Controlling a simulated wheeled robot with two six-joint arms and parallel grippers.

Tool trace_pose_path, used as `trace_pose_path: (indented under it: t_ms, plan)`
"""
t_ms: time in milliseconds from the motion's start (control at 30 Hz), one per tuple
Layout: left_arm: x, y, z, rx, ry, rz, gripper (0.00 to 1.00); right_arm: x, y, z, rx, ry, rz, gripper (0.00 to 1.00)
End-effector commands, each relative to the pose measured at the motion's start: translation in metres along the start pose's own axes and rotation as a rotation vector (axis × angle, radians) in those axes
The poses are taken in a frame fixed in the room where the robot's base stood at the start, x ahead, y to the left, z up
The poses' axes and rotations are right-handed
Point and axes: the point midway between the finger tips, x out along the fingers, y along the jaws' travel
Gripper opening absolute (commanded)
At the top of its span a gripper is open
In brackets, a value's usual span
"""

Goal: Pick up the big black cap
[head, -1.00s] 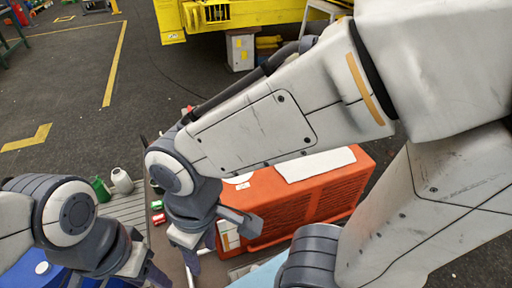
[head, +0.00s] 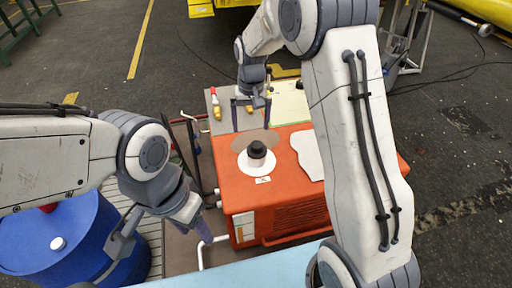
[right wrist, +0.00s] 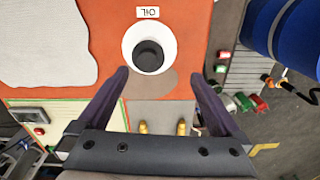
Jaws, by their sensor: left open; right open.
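The big black cap (head: 257,151) sits upright on a white round patch on top of the orange machine (head: 283,205). In the right wrist view the black cap (right wrist: 149,53) lies inside the white ring, beside an "OIL" label, beyond the fingertips. My right gripper (head: 251,112) is open and empty, behind the cap in the head view; its fingers also show in the right wrist view (right wrist: 158,80). My left gripper (head: 172,238) is open and empty, left of the machine and near a white pipe.
A blue drum (head: 62,240) stands at the left. A panel with yellow fittings (head: 217,112) lies behind the machine. A white sheet (head: 307,154) lies on the machine right of the cap. Small red and green items (right wrist: 242,101) show in the right wrist view.

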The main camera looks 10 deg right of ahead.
Motion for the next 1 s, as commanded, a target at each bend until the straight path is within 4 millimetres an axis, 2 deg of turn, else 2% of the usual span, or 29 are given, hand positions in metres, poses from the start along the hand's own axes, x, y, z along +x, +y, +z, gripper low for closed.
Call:
trace_pose_path:
  t_ms: [67,200,400,633,867,1000]
  plan:
    - [0.001,0.0,0.0,0.0,0.0,0.0,0.5,0.011,0.014,-0.015,0.041,-0.002,0.003,1.0]
    - [-0.001,0.0,0.0,0.0,0.0,0.0,0.5,0.028,0.023,-0.023,0.066,-0.005,0.006,1.0]
    - [-0.004,0.0,0.0,0.0,0.0,0.0,0.5,0.058,0.023,-0.022,0.065,-0.006,0.006,1.0]
    - [-0.007,0.001,0.0,0.0,0.0,0.0,0.5,0.076,0.023,-0.021,0.064,-0.004,0.006,1.0]
    - [-0.016,0.001,-0.001,0.0,0.0,0.0,0.5,0.11,0.025,-0.019,0.064,-0.005,0.006,1.0]
    - [-0.017,0.001,-0.001,0.0,0.0,0.0,0.5,0.121,0.025,-0.02,0.064,-0.002,0.005,1.0]
